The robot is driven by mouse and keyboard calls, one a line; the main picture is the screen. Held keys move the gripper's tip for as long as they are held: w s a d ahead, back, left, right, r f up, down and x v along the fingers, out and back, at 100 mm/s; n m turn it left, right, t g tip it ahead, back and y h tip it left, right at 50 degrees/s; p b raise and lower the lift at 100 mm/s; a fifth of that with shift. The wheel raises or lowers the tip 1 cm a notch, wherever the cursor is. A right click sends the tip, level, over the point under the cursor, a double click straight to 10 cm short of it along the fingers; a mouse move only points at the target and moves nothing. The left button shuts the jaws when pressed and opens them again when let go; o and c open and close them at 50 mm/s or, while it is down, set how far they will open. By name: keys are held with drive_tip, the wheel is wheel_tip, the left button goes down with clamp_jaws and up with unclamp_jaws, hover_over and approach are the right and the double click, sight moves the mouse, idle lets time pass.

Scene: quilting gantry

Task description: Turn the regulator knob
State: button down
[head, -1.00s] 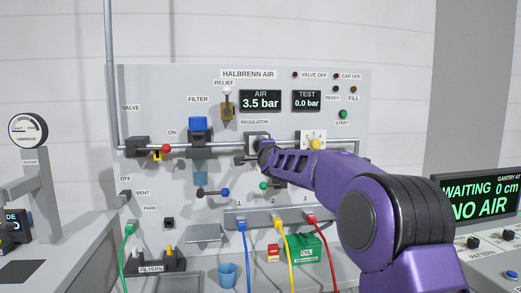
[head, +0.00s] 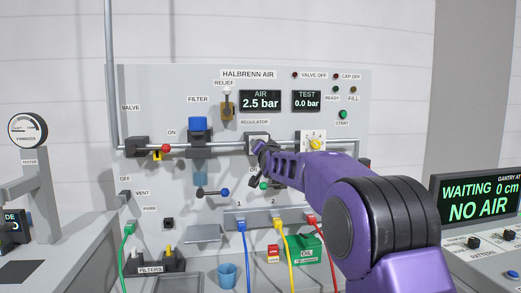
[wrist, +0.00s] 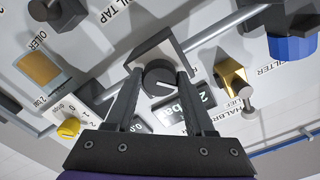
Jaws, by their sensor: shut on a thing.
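The regulator knob (wrist: 160,80) is a round black knob with a white pointer line, on a grey block in the wrist view. My gripper (wrist: 158,84) is shut on it, one black finger at each side. In the head view my gripper (head: 262,158) is at the regulator block (head: 257,138), under the REGULATOR label, and hides the knob. The AIR display (head: 260,101) reads 2.5 bar. The TEST display (head: 306,101) reads 0.0 bar.
The yellow dial (head: 316,144) is close on the right. The blue-topped filter (head: 198,125) and the brass relief valve (head: 227,107) are to the left. A grey pipe runs across the panel. Blue, yellow and red hoses hang below. The right screen (head: 475,200) shows NO AIR.

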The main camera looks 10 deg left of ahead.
drive_tip(key=shift+n, duration=1.2)
drive_tip(key=shift+c, duration=1.3)
unclamp_jaws()
drive_tip(key=b+v, duration=0.1)
drive_tip(key=v, duration=1.6)
drive_tip(key=shift+s, duration=0.25)
drive_tip(key=shift+d, duration=0.15)
